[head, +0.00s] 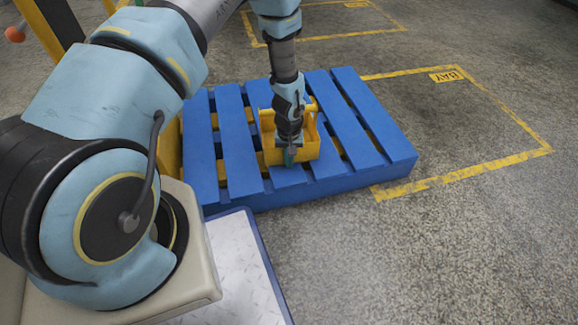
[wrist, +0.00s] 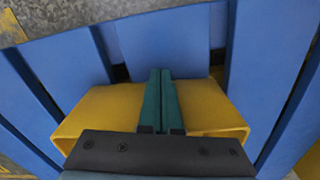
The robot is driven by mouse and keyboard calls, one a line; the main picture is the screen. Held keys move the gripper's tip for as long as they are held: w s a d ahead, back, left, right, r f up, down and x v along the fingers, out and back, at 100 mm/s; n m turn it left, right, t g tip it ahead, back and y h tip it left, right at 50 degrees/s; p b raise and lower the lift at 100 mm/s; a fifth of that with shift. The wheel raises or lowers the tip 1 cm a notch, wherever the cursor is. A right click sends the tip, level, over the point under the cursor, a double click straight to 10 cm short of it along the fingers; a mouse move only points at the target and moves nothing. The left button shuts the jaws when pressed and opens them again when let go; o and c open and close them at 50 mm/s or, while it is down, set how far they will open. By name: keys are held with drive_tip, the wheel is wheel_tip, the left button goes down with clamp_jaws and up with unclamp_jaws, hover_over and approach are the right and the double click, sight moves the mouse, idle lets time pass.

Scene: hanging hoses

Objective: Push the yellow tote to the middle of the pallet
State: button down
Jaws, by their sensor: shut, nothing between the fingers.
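The yellow tote (head: 306,149) sits on the blue pallet (head: 240,160), around the pallet's middle and near its front edge in the head view. My gripper (head: 289,158) points down in front of the tote and hides part of it. In the wrist view the gripper (wrist: 160,75) is shut, its two green fingers together with nothing between them. The tote (wrist: 100,112) shows on both sides of the fingers there, with the blue slats (wrist: 172,38) beyond. I cannot tell whether the fingers touch the tote.
Yellow floor lines mark a bay (head: 450,76) to the right of the pallet, with clear concrete floor (head: 450,240) around it. A metal plate with a blue edge (head: 235,270) lies near the pallet's front left. A yellow post (head: 168,150) stands at the pallet's left.

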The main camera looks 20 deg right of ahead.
drive_tip(key=w+d+b, duration=0.1)
drive_tip(key=w, duration=0.3)
drive_tip(key=w+d, duration=0.2)
drive_tip(key=w, duration=0.2)
drive_tip(key=w+d+b, duration=0.1)
drive_tip(key=w+d, duration=0.1)
drive_tip(key=w, duration=0.3)
drive_tip(key=shift+b, duration=0.3)
drive_tip(key=shift+w+d, duration=0.15)
